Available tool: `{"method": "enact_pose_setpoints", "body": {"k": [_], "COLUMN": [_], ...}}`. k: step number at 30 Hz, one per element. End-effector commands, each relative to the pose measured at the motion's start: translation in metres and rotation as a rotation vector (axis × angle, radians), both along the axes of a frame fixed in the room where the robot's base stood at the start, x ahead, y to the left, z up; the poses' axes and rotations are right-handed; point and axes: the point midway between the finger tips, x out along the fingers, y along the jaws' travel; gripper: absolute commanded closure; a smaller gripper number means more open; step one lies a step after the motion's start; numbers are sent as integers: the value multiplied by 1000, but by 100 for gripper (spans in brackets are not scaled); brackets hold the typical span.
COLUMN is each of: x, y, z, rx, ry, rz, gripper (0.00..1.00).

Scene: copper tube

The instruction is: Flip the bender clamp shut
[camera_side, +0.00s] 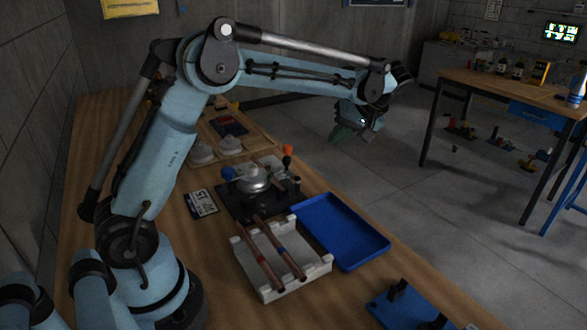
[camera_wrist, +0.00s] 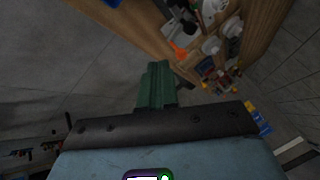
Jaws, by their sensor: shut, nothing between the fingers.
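The tube bender (camera_side: 254,180) sits on a dark base plate on the wooden bench, with a round silver die on top. My gripper (camera_side: 340,134), with green fingers, is shut and empty. It is in the air to the right of the bender, apart from it.
A white rack (camera_side: 280,288) holds two copper tubes in front of the bender. A blue tray (camera_side: 345,235) lies to its right. A blue fixture (camera_side: 405,312) stands near the bench front. Round grey parts (camera_side: 202,152) lie behind the bender. The space around my gripper is clear.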

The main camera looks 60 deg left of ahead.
Motion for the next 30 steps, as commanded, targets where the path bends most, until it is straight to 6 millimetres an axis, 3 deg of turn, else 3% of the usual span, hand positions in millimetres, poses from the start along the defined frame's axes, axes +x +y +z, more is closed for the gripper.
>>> {"method": "enact_pose_setpoints", "body": {"k": [13, 28, 30], "x": [-1, -16, -26], "y": [6, 59, 66], "z": [-8, -81, -80], "rx": [0, 0, 0], "ry": [-1, 0, -1], "rz": [0, 0, 2], "gripper": [100, 100, 100]}}
